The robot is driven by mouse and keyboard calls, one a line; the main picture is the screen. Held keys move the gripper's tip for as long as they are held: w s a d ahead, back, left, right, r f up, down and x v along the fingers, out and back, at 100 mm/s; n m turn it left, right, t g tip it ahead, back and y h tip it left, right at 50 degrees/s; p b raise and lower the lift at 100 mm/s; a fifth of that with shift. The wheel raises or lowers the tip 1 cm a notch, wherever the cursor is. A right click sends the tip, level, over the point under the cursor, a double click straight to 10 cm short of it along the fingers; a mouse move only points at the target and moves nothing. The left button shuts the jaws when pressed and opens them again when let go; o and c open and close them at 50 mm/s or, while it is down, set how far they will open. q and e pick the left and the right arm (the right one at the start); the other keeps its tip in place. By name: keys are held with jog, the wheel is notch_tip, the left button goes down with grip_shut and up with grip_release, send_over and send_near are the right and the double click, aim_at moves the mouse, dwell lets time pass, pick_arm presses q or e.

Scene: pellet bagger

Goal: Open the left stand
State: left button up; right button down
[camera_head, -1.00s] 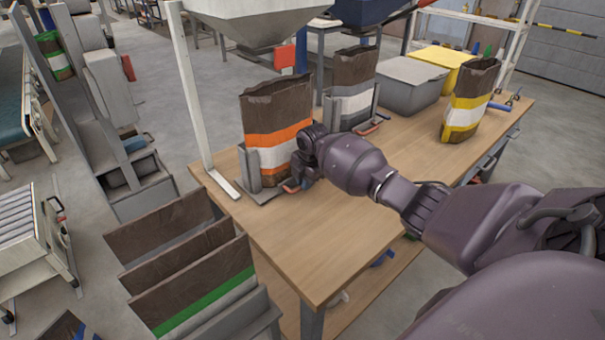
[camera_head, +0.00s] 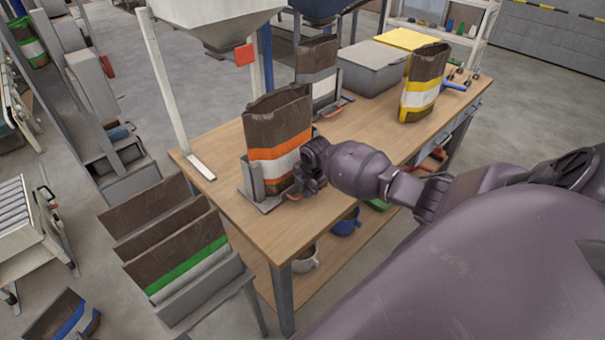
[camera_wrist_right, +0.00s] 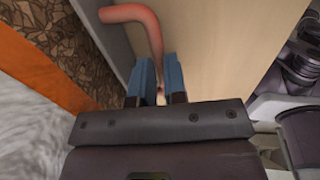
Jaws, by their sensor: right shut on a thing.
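The left stand (camera_head: 245,187) is a grey clamp on the near left part of the wooden table. It holds an upright brown bag (camera_head: 277,120) with orange and white bands. My right gripper (camera_head: 308,188) is at the stand's front right, low beside the bag. In the right wrist view, the stand's red bent handle (camera_wrist_right: 143,18) runs down between the blue-grey fingers of my right gripper (camera_wrist_right: 159,75), which are shut on its end. The bag's orange band fills the left side there. My gripper and arm hide part of the stand in the head view. My left gripper is out of view.
Another stand (camera_head: 327,112) with a grey-banded bag (camera_head: 316,63) is behind. A yellow-banded bag (camera_head: 424,85) and a grey bin (camera_head: 372,68) stand farther right. A hopper (camera_head: 215,20) hangs above the table's back left. A bag rack (camera_head: 205,290) is at the near left.

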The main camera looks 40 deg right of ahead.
jog(key=shift+s+p, duration=0.3)
jog(key=shift+s, duration=0.5)
jog(key=c, duration=1.2)
grip_release()
jog(key=shift+o, duration=0.2)
jog(key=shift+r, duration=0.1)
notch_tip(320, 180, up, 10)
jog(key=s, duration=0.2)
jog(key=shift+r+p, duration=0.2)
jog(key=shift+p, duration=0.2)
jog(key=shift+d, duration=0.1)
